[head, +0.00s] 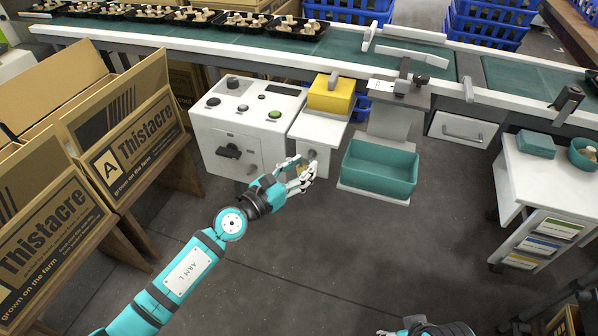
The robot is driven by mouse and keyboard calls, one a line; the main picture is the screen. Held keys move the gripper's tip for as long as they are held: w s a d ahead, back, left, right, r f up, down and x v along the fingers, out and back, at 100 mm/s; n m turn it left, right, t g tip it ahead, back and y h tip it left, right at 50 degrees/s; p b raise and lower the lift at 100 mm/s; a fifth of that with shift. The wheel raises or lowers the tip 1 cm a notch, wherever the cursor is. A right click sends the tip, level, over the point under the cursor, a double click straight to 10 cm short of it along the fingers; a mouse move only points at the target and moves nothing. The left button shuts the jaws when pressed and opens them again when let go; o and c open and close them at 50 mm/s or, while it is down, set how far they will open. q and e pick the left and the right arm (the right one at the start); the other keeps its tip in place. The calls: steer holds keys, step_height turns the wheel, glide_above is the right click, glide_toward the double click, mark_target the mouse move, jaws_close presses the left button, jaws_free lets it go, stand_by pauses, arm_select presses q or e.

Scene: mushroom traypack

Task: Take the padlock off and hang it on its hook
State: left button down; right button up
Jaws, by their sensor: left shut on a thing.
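My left gripper (303,176) is in front of the white box beside the control cabinet. Its fingers are shut on a small brass-coloured thing, the padlock (303,170), mostly hidden by the fingers. The white control cabinet (207,128) has a black rotary handle (229,152) on its front, left of the gripper. A small fitting (312,153) shows on the white box's front just above the fingers; I cannot tell whether it is the hook. My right gripper (405,331) is only partly in view at the bottom edge, and its fingers are unclear.
A yellow box (331,97) sits on the white box. A teal bin (378,172) stands to the right. The conveyor (210,39) with mushroom trays runs behind. Cardboard cartons (125,135) stand at left, a white drawer cart (530,185) at right. The floor in front is clear.

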mark_target(301, 165)
arm_select(q)
steer(key=shift+w+d+b, duration=0.15)
steer(key=shift+w+b, duration=0.1)
steer(key=shift+w, duration=0.25)
steer(key=shift+w+d+b, duration=0.15)
steer(key=shift+w+b, duration=0.1)
steer(key=shift+w, duration=0.25)
steer(key=shift+w+d+f, duration=0.1)
steer(key=shift+w+f, duration=0.05)
steer(key=shift+f, duration=0.05)
steer(key=shift+w+d+f+b, duration=0.1)
steer(key=shift+w+f+b, duration=0.1)
steer(key=shift+w+b, duration=0.2)
arm_select(e)
steer(key=shift+s+d+r, duration=0.1)
steer(key=shift+s+r, duration=0.35)
steer(key=shift+r, duration=0.3)
steer(key=shift+r, duration=0.1)
arm_select(q)
steer(key=c, duration=0.8)
jaws_free()
arm_select(e)
steer(key=shift+w, duration=0.15)
